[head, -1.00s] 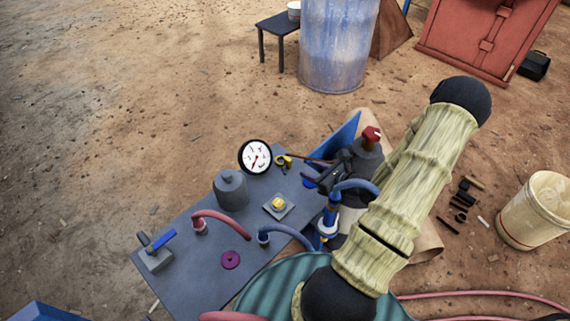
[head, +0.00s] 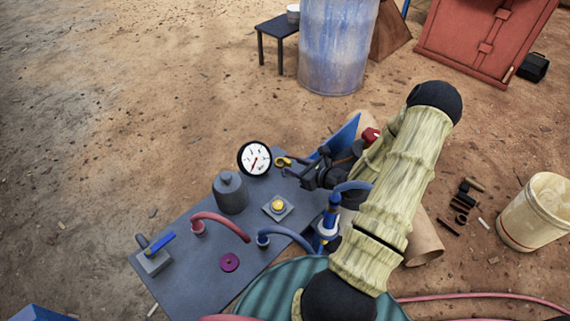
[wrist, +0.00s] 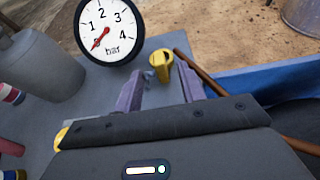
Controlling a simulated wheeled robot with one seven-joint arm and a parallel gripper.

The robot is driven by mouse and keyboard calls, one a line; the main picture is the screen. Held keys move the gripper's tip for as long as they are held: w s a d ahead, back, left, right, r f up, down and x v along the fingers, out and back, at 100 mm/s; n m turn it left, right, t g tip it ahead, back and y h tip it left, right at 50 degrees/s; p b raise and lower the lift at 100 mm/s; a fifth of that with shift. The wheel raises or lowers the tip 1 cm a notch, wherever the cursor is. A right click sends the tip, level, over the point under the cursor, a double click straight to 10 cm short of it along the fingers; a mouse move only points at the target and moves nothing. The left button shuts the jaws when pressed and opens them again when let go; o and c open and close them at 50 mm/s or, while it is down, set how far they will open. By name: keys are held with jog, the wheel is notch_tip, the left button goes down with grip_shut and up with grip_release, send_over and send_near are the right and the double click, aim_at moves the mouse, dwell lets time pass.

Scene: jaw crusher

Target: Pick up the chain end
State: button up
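I cannot make out a chain clearly. A small yellow piece with a dark opening (wrist: 160,64) lies on the grey bench, with a small blue-grey bit (wrist: 150,76) beside it; either may belong to the chain end. In the head view my gripper (head: 296,173) is just right of the yellow piece. Whether the fingers touch anything is unclear.
A round pressure gauge (head: 254,158) stands close to my gripper's left. A grey cylinder (head: 230,192), a yellow button (head: 278,205) and red and blue hoses share the bench (head: 188,262). A brown rod (wrist: 201,74) and blue panel (wrist: 262,78) lie right.

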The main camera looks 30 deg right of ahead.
aim_at(290, 163)
jog(key=x, duration=0.5)
jog(key=shift+w+b, duration=0.15)
jog(key=shift+b, duration=0.15)
jog(key=shift+c, duration=0.4)
grip_shut()
